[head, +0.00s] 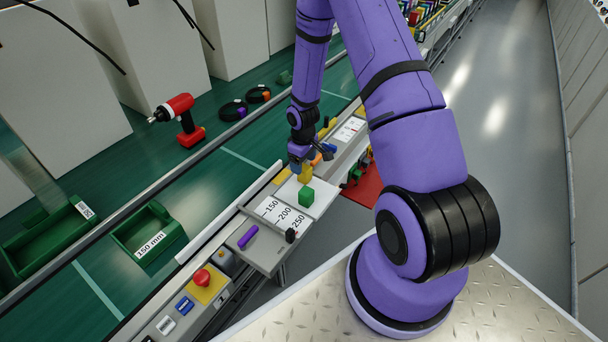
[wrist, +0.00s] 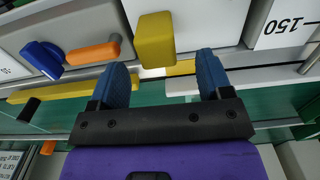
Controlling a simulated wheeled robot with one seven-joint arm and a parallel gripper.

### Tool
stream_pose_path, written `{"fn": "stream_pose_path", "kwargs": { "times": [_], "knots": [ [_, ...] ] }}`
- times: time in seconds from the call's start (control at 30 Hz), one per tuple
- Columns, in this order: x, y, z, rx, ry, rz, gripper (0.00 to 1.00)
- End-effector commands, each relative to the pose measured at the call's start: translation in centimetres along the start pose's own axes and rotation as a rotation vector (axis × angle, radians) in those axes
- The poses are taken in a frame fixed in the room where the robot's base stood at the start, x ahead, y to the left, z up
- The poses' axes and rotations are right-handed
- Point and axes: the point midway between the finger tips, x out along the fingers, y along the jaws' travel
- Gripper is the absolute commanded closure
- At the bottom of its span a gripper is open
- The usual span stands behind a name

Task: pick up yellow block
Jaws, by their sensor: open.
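The yellow block (wrist: 155,40) shows in the wrist view just beyond and between my fingertips, apart from them. In the head view a yellow block (head: 305,174) sits on the pale tray behind a green block (head: 306,197), just below my gripper (head: 301,158). My gripper also shows in the wrist view (wrist: 162,66), with two blue fingers spread wide and nothing between them. The arm partly hides the area around the block in the head view.

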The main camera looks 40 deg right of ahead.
Motion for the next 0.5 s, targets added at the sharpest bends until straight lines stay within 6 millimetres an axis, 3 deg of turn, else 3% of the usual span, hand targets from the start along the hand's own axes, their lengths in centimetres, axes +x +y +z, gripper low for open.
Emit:
{"fn": "stream_pose_path", "kwargs": {
  "times": [0.27, 0.5],
  "knots": [
    [1.8, 0.0, 0.1, 0.001, -0.001, 0.0, 0.28],
    [4.9, 0.2, 0.4, 0.0, -0.002, -0.001, 0.28]
  ]
}}
